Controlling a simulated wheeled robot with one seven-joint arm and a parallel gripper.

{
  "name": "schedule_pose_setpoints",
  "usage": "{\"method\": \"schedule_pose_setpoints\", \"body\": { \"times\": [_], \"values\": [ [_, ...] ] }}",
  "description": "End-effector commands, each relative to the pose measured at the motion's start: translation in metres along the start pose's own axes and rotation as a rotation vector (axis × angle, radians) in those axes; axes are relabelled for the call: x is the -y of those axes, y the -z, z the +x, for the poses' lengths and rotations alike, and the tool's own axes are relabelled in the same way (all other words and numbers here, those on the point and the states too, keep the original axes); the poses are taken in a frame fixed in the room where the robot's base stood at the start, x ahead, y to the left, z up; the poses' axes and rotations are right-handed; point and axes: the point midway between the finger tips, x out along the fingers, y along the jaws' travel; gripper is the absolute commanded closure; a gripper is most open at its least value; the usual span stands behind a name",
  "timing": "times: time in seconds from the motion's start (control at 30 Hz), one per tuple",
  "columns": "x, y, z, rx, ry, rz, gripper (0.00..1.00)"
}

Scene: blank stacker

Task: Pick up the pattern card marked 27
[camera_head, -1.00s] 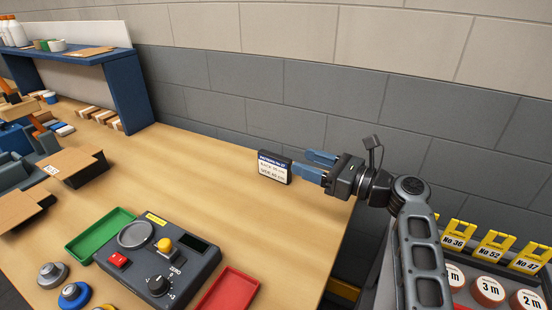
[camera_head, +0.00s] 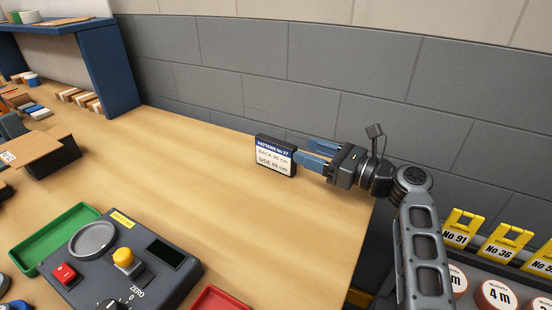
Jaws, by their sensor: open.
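The pattern card (camera_head: 275,157) is a small dark-framed block with a white face and a blue heading that reads "PATTERN No 27", with back and side sizes in cm below. It stands upright near the back right part of the wooden table (camera_head: 200,160). My gripper (camera_head: 306,151) is level with it at its right, with two blue fingers pointing left, apart and empty. The nearer fingertip is at the card's right edge; I cannot tell whether it touches. The farther finger ends behind the card's right edge, near the wall.
A grey control box (camera_head: 125,260) with a yellow knob and red button stands in front, between a green tray (camera_head: 55,238) and a red tray (camera_head: 220,300). Brown cardboard (camera_head: 40,155) lies at left. A grey wall rises behind. Yellow numbered tags (camera_head: 505,243) stand at lower right.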

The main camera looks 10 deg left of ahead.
Motion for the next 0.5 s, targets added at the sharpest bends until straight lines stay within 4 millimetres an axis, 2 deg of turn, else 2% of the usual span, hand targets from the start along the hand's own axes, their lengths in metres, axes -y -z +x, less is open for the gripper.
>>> {"method": "schedule_pose_setpoints", "body": {
  "times": [0.1, 0.37, 0.5],
  "values": [
    [-0.001, 0.002, 0.013, 0.002, -0.004, -0.003, 0.45],
    [-0.002, 0.003, 0.028, 0.001, -0.002, -0.002, 0.45],
    [-0.004, 0.006, 0.042, 0.002, -0.004, -0.003, 0.45]
  ]
}}
